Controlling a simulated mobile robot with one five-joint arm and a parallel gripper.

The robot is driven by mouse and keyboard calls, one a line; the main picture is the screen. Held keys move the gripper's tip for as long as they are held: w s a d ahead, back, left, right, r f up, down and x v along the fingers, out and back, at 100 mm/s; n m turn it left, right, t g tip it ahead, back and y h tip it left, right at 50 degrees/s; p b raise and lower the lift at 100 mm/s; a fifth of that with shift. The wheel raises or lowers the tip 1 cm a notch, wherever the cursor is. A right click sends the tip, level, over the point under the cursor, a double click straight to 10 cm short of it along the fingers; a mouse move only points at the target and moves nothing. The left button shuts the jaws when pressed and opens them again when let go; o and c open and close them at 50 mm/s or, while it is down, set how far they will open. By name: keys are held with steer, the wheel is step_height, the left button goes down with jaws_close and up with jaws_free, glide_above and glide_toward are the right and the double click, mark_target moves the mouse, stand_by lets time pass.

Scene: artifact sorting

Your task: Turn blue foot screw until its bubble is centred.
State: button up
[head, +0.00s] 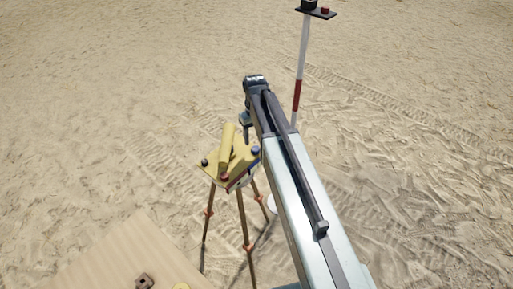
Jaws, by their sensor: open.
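A yellow levelling instrument (227,147) sits on a tripod (243,215) left of my arm in the head view. A small blue foot screw (256,150) shows at the right edge of its yellow base, close to my arm. A red screw (224,177) is at the front and a dark one (204,163) at the left. My gripper (246,119) hangs at the arm's far end, just above and behind the blue screw in the picture, seemingly apart from it. Its jaws are small here and partly hidden by the arm. The bubble cannot be made out.
A red and white pole (299,75) with a dark plate (316,11) stands behind my arm. A pale board (125,255) lies on the sand at lower left with a small brown block (144,281) on it.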

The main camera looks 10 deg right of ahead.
mark_target(255, 148)
step_height(255, 148, down, 6)
steer(key=b, duration=0.4)
steer(key=shift+d+b, duration=0.1)
steer(key=shift+b, duration=0.25)
steer(key=shift+r, duration=0.1)
jaws_close()
steer(key=shift+m, duration=0.3)
steer(key=m, duration=1.1)
